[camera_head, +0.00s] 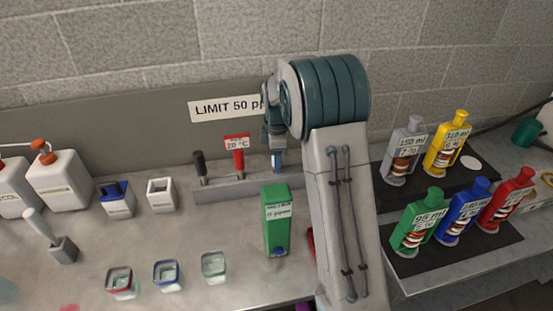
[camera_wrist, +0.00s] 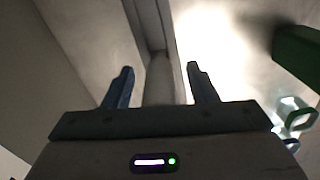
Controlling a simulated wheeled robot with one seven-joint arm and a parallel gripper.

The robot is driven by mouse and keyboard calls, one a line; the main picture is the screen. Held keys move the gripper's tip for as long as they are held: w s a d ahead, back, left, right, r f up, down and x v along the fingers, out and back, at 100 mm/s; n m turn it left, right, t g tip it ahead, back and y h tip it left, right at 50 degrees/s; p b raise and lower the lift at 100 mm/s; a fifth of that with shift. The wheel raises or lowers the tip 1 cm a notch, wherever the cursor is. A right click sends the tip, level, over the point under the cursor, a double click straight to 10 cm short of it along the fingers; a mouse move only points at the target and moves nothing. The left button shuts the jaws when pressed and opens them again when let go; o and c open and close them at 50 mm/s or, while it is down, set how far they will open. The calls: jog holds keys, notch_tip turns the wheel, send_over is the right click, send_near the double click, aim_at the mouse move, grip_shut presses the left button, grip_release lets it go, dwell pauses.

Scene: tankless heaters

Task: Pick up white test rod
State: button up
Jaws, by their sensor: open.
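My gripper (camera_head: 277,160) is at the right end of the grey rod rack (camera_head: 225,189), with a blue finger pointing down there. In the wrist view my gripper (camera_wrist: 160,68) is open, its two blue fingers apart. A pale upright cylinder, apparently the white test rod (camera_wrist: 160,82), stands between the fingers with a gap on each side. In the head view my gripper and arm hide it. A black-handled rod (camera_head: 200,163) and a red-handled rod (camera_head: 239,160) with a 20 °C tag stand in the same rack.
A green box (camera_head: 277,222) stands in front of the rack's right end. Three small glass cups (camera_head: 214,267) line the front. A white-handled tool (camera_head: 40,228) stands in a grey block at left. Several coloured bottles (camera_head: 417,222) stand at right. A wall rises close behind the rack.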

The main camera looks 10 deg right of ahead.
jog(key=c, duration=1.1)
jog(key=shift+o, duration=0.2)
